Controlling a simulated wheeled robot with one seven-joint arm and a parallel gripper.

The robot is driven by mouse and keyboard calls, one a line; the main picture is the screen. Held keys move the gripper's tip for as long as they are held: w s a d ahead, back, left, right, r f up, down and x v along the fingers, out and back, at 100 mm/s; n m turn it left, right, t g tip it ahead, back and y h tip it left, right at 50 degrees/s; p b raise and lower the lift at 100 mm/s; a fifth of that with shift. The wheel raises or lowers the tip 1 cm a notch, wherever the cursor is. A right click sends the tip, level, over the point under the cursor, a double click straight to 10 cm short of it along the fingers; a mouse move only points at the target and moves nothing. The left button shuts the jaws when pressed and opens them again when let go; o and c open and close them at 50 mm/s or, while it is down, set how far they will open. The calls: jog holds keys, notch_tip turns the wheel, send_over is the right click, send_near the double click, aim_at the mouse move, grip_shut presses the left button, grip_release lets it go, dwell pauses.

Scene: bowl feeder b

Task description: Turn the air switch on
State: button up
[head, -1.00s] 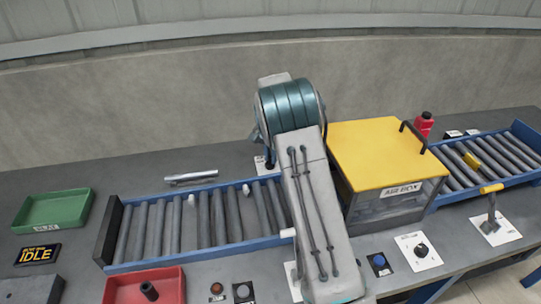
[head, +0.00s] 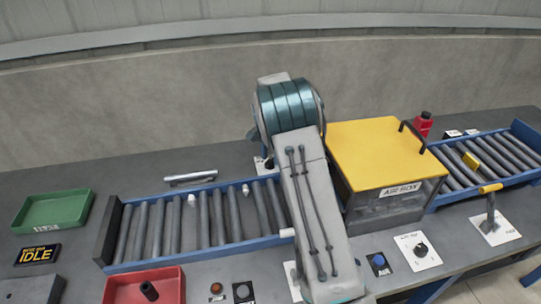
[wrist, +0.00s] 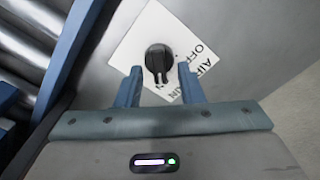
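The air switch is a black rotary knob (wrist: 159,60) on a white plate (wrist: 150,25) lettered AIR and OFF, seen in the wrist view. Other lettering on the plate is partly covered by my fingers. The knob's grip bar points down toward my gripper. My gripper (wrist: 159,72) is open, with one blue-grey finger to each side of the knob's lower end. Nothing is held, and I cannot tell whether a finger touches the knob. In the head view my arm hides the gripper and this knob; a sliver of white plate (head: 291,277) shows beside the arm.
A roller conveyor (head: 116,267) with blue rails lies left of my arm. The yellow-lidded air box (head: 375,150) stands right. Another black knob (head: 421,250), a blue button (head: 379,260) and a yellow-handled lever (head: 491,188) are at right. A red tray (head: 120,290) is front left.

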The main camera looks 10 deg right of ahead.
notch_tip(320, 180, up, 14)
jog(key=shift+b, duration=0.3)
jog(key=shift+f, duration=0.1)
dwell(0.3)
jog(key=s+r+n, duration=0.2)
jog(key=s+r, duration=0.3)
jog(key=s, duration=0.4)
jog(key=s+f+n+t, duration=0.1)
jog(key=s+f+n, duration=0.1)
jog(key=s, duration=1.2)
jog(key=s+f+n+t, duration=0.2)
jog(key=s+n, duration=0.3)
jog(key=s, duration=0.9)
jog(key=shift+a+f, duration=0.25)
jog(key=shift+a, duration=0.1)
